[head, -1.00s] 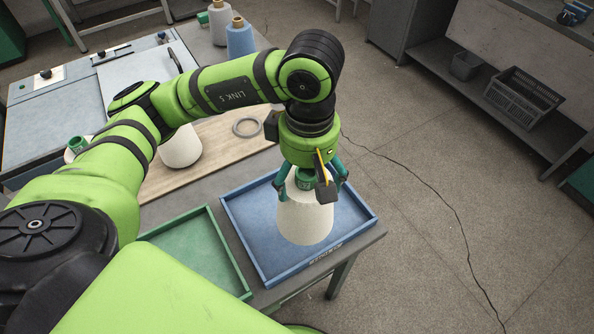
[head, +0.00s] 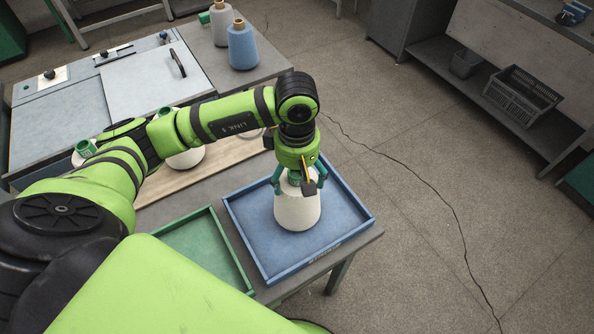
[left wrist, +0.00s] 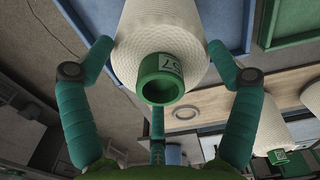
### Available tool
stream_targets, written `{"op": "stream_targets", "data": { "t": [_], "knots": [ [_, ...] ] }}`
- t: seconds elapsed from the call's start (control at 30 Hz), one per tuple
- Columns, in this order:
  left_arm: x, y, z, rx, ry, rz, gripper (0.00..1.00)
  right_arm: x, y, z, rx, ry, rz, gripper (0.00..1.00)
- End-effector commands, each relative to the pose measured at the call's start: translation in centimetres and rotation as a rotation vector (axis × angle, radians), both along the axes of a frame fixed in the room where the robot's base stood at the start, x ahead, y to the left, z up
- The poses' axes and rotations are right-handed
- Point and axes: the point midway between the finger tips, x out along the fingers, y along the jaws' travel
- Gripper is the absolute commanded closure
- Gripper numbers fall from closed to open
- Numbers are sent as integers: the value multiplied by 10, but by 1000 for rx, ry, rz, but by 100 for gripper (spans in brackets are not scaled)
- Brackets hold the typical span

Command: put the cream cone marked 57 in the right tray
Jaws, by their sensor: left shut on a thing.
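The cream cone (head: 298,210) has a green tube end marked 57, which shows in the left wrist view (left wrist: 162,78). It is upright, over or in the blue right tray (head: 352,247); I cannot tell whether its base touches the tray floor. My left gripper (head: 297,180) is shut on the cone's top from above, and its fingers stand around the cone in the left wrist view. The green left tray (head: 226,245) is beside the blue one, partly hidden by my arm. My right gripper is not in view.
Another cream cone (head: 187,158) stands on the wooden board (head: 225,155), partly behind my arm. A blue cone (head: 242,46) and a grey cone (head: 221,22) stand at the back. The blue tray has free floor around the held cone. A grey crate (head: 523,92) lies on a shelf at right.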

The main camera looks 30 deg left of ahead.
Motion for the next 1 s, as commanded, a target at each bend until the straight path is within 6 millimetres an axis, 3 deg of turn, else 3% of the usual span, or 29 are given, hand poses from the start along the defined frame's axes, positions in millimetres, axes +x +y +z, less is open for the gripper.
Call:
{"op": "stream_targets", "data": {
  "t": [0.17,0.2,0.23,0.73,0.87,1.0],
  "knots": [
    [1,0,-2,-1,-2,0,50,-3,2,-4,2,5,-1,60],
    [0,0,-3,0,0,0,7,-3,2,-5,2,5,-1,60],
    [0,0,-2,0,0,0,0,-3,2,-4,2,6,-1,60],
    [1,0,5,0,-3,1,0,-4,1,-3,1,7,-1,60],
    [1,0,25,1,-8,-1,0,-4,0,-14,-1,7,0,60],
    [2,0,59,0,-9,0,0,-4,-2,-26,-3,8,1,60]
  ]
}}
